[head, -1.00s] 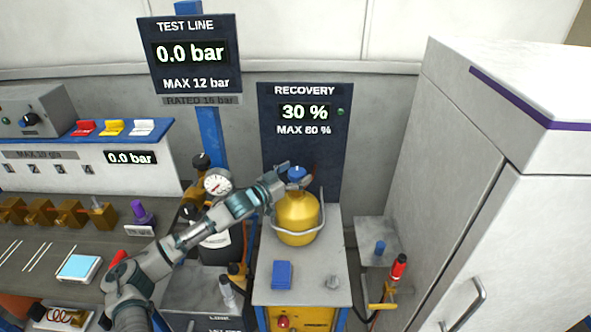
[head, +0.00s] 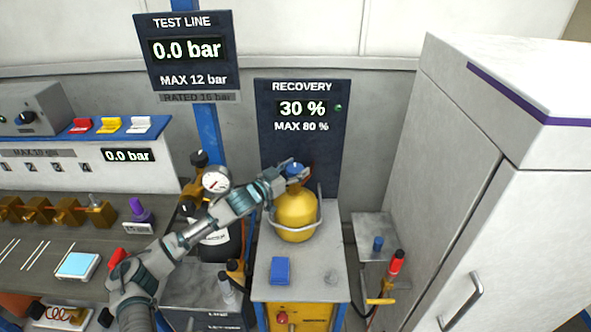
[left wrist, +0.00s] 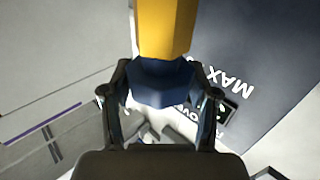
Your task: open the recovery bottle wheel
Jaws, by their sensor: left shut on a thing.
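The yellow recovery bottle (head: 296,216) stands upright on a grey-topped stand, inside a pale ring. Its blue wheel (head: 292,167) is on top, partly hidden by my left gripper (head: 300,175). My left arm reaches in from the lower left, and the gripper is shut on the wheel. In the left wrist view the dark blue wheel (left wrist: 158,85) sits between the two fingers of my left gripper (left wrist: 160,100), with the yellow bottle (left wrist: 165,25) above it in the picture. My right gripper is not in view.
The recovery panel (head: 300,145) reads 30 % and stands close behind the bottle. A gauge (head: 215,181) and black bottle are left of the stand (head: 325,270). A blue block (head: 280,270) lies on its front. A tall white cabinet (head: 520,220) bounds the right.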

